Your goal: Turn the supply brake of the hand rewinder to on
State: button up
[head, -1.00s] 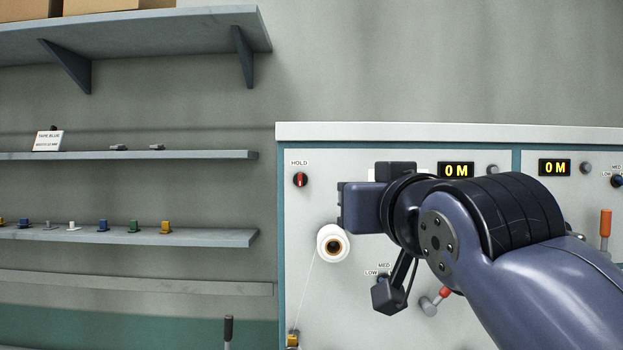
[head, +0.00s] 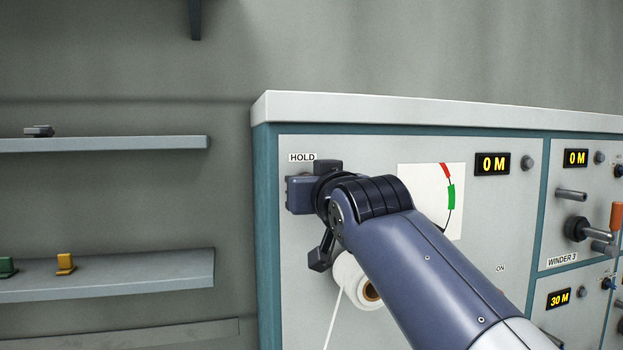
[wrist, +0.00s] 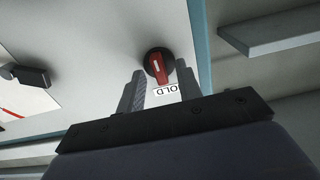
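A round black knob with a red handle (wrist: 158,66) sits on the pale panel (wrist: 105,45) in the wrist view. Its white mark lies roughly upright in that picture. A HOLD label shows beside it, upside down and partly covered there, and also in the head view (head: 302,157). My gripper (wrist: 161,80) is open, its two fingers apart with the red handle between or just beyond their tips; contact cannot be told. In the head view my gripper (head: 302,194) is just below the HOLD label and hides the knob. An ON label (head: 500,268) shows lower right, its control hidden by my arm.
A white tape roll (head: 345,280) is just below my wrist. A gauge (head: 420,185) and a 0 M display (head: 492,163) are to the right. Winder handles (head: 577,229) stick out at far right. Shelves (head: 100,143) with small parts are on the left.

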jog(key=shift+a, duration=0.1)
grip_shut()
dwell(0.3)
jog(key=shift+m, duration=0.3)
jog(key=m+b, duration=0.3)
jog(key=m, duration=0.5)
jog(key=m+b, duration=0.2)
jog(key=m, duration=0.7)
jog(key=shift+w+d+f+b, duration=0.1)
jog(key=shift+d+f+b, duration=0.1)
jog(key=shift+b, duration=0.2)
dwell(0.4)
